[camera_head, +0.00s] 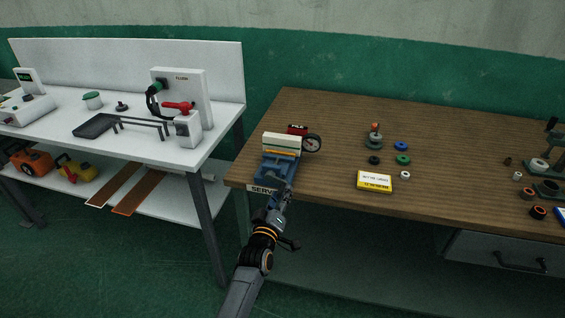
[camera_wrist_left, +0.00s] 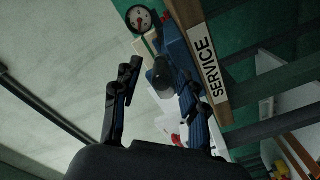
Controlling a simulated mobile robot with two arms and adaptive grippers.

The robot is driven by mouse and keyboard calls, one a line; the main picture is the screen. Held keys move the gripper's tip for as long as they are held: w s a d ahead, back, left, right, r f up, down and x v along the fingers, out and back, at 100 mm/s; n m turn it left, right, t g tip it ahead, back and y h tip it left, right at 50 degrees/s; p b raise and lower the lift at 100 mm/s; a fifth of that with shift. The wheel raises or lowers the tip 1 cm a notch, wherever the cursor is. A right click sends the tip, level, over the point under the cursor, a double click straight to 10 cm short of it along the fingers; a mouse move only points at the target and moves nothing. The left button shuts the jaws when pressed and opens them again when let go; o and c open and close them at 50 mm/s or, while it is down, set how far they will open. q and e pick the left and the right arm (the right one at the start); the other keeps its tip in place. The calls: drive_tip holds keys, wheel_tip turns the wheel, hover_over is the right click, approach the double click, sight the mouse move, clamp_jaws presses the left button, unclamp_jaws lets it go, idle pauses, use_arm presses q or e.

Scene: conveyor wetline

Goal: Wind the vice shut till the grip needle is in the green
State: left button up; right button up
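The blue vice (camera_head: 274,168) stands at the left front corner of the wooden bench, with a cream and yellow block at its jaws. A round grip gauge (camera_head: 312,143) is beside it at its right; the gauge also shows in the left wrist view (camera_wrist_left: 139,19), where its needle is too small to read against the green. My left gripper (camera_head: 284,194) is in front of the vice. In the left wrist view its fingers are apart, with a dark round end of the vice's screw (camera_wrist_left: 163,78) showing between or just beyond them; contact cannot be told. My right gripper is out of view.
A yellow and white box (camera_head: 375,181) and several small rings lie on the bench (camera_head: 327,180) right of the vice. A SERVICE label (camera_wrist_left: 207,65) is on the bench's front edge. A white table (camera_head: 150,155) with equipment stands at the left, across a gap.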

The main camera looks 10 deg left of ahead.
use_arm(q)
drive_tip(key=shift+s+r+p, duration=0.1)
drive_tip(key=shift+s+p, duration=0.5)
drive_tip(key=s+p, duration=0.2)
drive_tip(key=s, duration=0.1)
drive_tip(key=shift+s+a, duration=0.15)
drive_tip(key=shift+s, duration=0.05)
drive_tip(key=shift+s+p, duration=0.65)
drive_tip(key=shift+s, duration=0.6)
